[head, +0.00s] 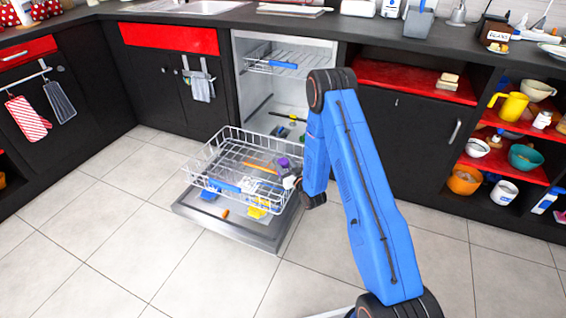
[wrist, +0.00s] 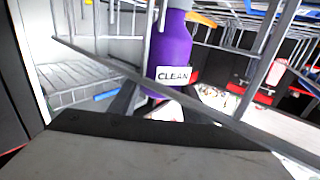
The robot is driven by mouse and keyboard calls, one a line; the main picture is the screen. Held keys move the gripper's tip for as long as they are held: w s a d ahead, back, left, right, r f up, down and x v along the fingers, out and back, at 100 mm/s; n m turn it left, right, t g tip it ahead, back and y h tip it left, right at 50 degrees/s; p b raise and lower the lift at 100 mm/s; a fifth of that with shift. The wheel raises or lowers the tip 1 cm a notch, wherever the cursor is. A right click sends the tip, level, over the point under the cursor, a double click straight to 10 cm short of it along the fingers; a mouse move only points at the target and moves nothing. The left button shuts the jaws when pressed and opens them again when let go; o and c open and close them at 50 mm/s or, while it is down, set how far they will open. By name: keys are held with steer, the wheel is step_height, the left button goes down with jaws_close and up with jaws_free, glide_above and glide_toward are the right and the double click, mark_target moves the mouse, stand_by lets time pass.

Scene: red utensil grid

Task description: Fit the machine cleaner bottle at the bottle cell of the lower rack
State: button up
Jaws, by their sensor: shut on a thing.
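The machine cleaner bottle (head: 283,162) is purple and shows at the right part of the lower rack (head: 215,172), just beside the end of my arm. In the wrist view the bottle (wrist: 172,48) stands close in front of the camera, with a grey end at the top edge and a white label reading CLEAN. My gripper (head: 290,181) is shut on the bottle at the rack's right side. Rack wires cross in front of the bottle in the wrist view. The bottle cell and the bottle's seat in it cannot be made out.
The lower rack is pulled out over the open dishwasher door (head: 250,232). Orange, blue and yellow items lie in or below its wires. The upper rack (head: 290,64) is inside the machine. Open shelves (head: 502,176) stand at the right. The tiled floor at the left is clear.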

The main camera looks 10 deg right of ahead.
steer(key=shift+f, duration=0.6)
stand_by(1.7)
steer(key=o, duration=1.3)
steer(key=shift+s, duration=0.1)
steer(key=v, duration=1.7)
steer(key=shift+s, duration=0.1)
steer(key=shift+r, duration=0.15)
